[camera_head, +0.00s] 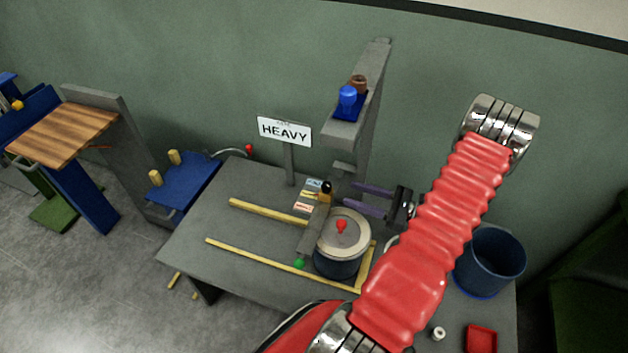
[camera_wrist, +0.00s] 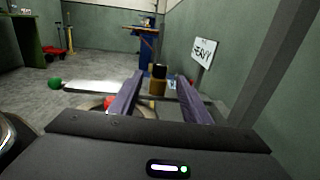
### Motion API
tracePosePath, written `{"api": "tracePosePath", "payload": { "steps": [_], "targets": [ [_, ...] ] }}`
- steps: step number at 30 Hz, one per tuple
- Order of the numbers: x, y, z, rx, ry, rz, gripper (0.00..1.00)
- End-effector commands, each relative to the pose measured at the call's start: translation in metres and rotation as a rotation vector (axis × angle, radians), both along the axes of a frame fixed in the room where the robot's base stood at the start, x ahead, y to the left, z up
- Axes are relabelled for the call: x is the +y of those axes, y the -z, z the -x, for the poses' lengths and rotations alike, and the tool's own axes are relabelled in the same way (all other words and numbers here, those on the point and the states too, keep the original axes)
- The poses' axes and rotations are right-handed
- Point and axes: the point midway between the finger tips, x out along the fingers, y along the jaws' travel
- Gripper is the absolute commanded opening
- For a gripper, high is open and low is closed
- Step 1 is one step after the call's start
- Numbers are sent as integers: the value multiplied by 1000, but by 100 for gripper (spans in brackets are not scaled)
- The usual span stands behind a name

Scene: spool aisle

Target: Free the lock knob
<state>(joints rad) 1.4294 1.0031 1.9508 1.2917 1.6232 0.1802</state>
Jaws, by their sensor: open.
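The lock knob, which I take to be the brass post with a black top (camera_head: 326,188), stands on a grey bar (camera_head: 314,230) with a green ball (camera_head: 299,264) at its near end. My gripper (camera_head: 349,194) is open, its two purple fingers pointing left at the knob from the right. In the wrist view the knob (camera_wrist: 159,80) appears upright in the gap between the fingers (camera_wrist: 160,92). I see no contact, and cannot tell whether the fingertips reach past it. A round drum with a pale lid (camera_head: 356,240) and red knob (camera_head: 341,226) sits beside the bar.
Yellow rails (camera_head: 270,262) lie on the grey table (camera_head: 195,250). A blue bin (camera_head: 490,262) and red tray (camera_head: 481,340) are at right.

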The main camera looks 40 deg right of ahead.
Motion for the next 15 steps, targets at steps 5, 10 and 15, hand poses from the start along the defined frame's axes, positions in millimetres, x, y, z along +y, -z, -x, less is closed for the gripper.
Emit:
{"api": "tracePosePath", "payload": {
  "steps": [5,10,15],
  "targets": [
    [1,0,-4,0,4,0,43],
    [9,0,-19,0,3,-1,43],
    [19,0,-41,0,2,-1,43]
  ]
}}
